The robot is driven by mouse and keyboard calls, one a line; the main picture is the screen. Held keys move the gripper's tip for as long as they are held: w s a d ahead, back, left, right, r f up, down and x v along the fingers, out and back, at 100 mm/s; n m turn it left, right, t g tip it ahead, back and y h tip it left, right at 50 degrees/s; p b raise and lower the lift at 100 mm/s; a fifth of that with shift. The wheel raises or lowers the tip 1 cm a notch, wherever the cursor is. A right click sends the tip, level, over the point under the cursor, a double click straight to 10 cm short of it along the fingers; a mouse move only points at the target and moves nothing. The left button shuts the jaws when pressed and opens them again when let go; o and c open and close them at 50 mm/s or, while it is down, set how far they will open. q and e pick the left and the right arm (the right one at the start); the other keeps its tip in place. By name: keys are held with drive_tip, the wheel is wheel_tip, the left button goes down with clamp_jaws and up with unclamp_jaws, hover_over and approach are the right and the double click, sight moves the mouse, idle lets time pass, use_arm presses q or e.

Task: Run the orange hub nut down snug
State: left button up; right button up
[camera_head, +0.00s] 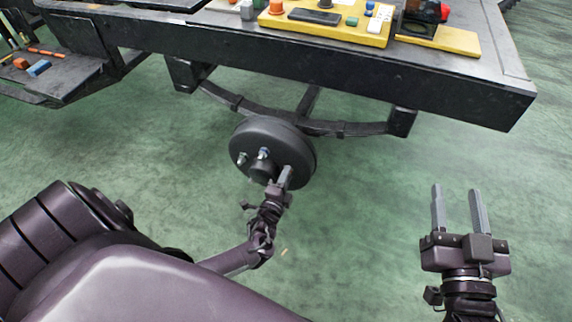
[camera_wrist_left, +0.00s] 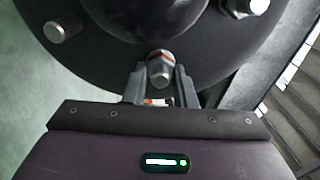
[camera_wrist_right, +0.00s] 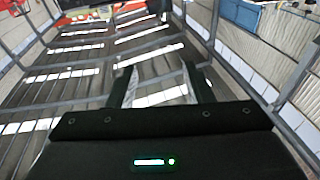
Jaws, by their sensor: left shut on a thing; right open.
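The dark wheel hub (camera_head: 272,145) hangs under the chassis frame, with studs on its face. In the left wrist view the hub face (camera_wrist_left: 110,70) fills the top. My left gripper (camera_head: 285,177) is at the hub's lower right; in its wrist view the fingers (camera_wrist_left: 160,82) are shut on either side of a grey-tipped nut (camera_wrist_left: 160,70) with orange-red showing around it. Whether this nut is seated on the hub face is hidden. A silver nut (camera_wrist_left: 250,5) sits on another stud, upper right. A stud (camera_wrist_left: 68,26) is at upper left. My right gripper (camera_head: 459,210) is open and empty.
The black chassis frame (camera_head: 330,65) spans above the hub, with a curved leaf spring (camera_head: 330,128) behind it. A yellow tray (camera_head: 325,27) with small parts lies on top. A dark shelf (camera_head: 55,75) is at left. Green floor around my right gripper is clear.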

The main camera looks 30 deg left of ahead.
use_arm(q)
drive_tip(key=shift+s+f+m, duration=0.2)
drive_tip(key=shift+f+m, duration=0.05)
drive_tip(key=shift+m, duration=0.35)
use_arm(e)
drive_tip(key=shift+f+g, duration=0.5)
drive_tip(key=shift+f, duration=0.5)
use_arm(q)
drive_tip(key=o, duration=0.7)
drive_tip(key=shift+r, duration=0.1)
use_arm(e)
drive_tip(key=shift+s+a, duration=0.1)
drive_tip(key=shift+s, duration=0.05)
use_arm(q)
drive_tip(key=p+v, duration=0.2)
drive_tip(key=v, duration=0.5)
drive_tip(key=shift+s+d, duration=0.15)
drive_tip(key=shift+s, duration=0.25)
use_arm(e)
drive_tip(key=s+f+g+h, duration=0.1)
drive_tip(key=s+f+g, duration=0.2)
drive_tip(key=f, duration=0.4)
drive_tip(key=s+d+f+g+h, duration=0.1)
drive_tip(key=s+f+g+h, duration=0.1)
drive_tip(key=f, duration=0.6)
drive_tip(key=s+g, duration=0.1)
drive_tip(key=g, duration=0.1)
drive_tip(key=shift+s+g, duration=0.2)
drive_tip(key=shift+g, duration=0.2)
